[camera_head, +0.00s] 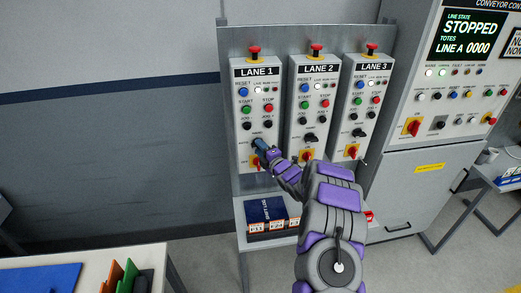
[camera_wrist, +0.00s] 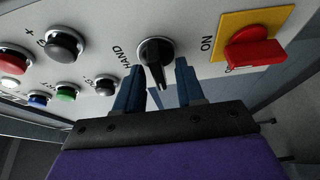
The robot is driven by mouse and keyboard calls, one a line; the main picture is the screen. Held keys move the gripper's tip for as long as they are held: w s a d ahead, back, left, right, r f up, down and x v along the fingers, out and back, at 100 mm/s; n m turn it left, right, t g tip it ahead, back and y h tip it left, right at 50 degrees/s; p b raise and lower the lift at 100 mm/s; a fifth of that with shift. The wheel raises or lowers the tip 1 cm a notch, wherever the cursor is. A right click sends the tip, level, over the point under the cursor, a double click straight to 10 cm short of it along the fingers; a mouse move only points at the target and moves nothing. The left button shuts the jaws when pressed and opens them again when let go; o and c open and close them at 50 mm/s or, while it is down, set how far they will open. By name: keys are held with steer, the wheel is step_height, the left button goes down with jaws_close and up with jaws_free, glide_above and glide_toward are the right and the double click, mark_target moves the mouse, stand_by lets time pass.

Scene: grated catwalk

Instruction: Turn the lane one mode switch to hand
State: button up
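The lane one mode switch (camera_wrist: 155,51) is a black rotary knob with a pointed handle in the wrist view. The handle points toward my gripper, and the HAND label (camera_wrist: 121,56) lies to its left. My gripper (camera_wrist: 160,67) has two blue fingers, one on each side of the handle, with gaps visible; it is open. In the head view my gripper (camera_head: 261,146) is at the lower part of the LANE 1 box (camera_head: 240,112) and hides the mode switch there.
A red rotary handle on a yellow plate (camera_wrist: 248,42) is close to the right of the switch. Grey, green and blue buttons are to the left. The LANE 2 (camera_head: 316,90) and LANE 3 (camera_head: 369,92) boxes stand alongside. A shelf with a blue box (camera_head: 265,213) is below.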

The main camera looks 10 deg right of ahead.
steer(key=shift+d, duration=0.15)
steer(key=shift+d, duration=0.15)
steer(key=shift+c, duration=1.2)
jaws_close()
steer(key=shift+f, duration=0.2)
steer(key=shift+a+f+m+t+h+b, duration=0.15)
steer(key=shift+m+t+h+b, duration=0.7)
steer(key=shift+m, duration=2.8)
steer(key=shift+a+f+m+t+h+b, duration=0.1)
steer(key=shift+a+m+t+h+b, duration=0.75)
steer(key=shift+m, duration=2.85)
steer(key=shift+d+f+m+t+h+b, duration=0.1)
steer(key=shift+d+m+t+h+b, duration=0.3)
steer(key=shift+m+t+h, duration=2.1)
steer(key=m+g+y, duration=0.1)
steer(key=m+g, duration=0.1)
steer(key=m, duration=0.1)
steer(key=shift+r+g+y, duration=0.15)
steer(key=shift+g+y, duration=0.15)
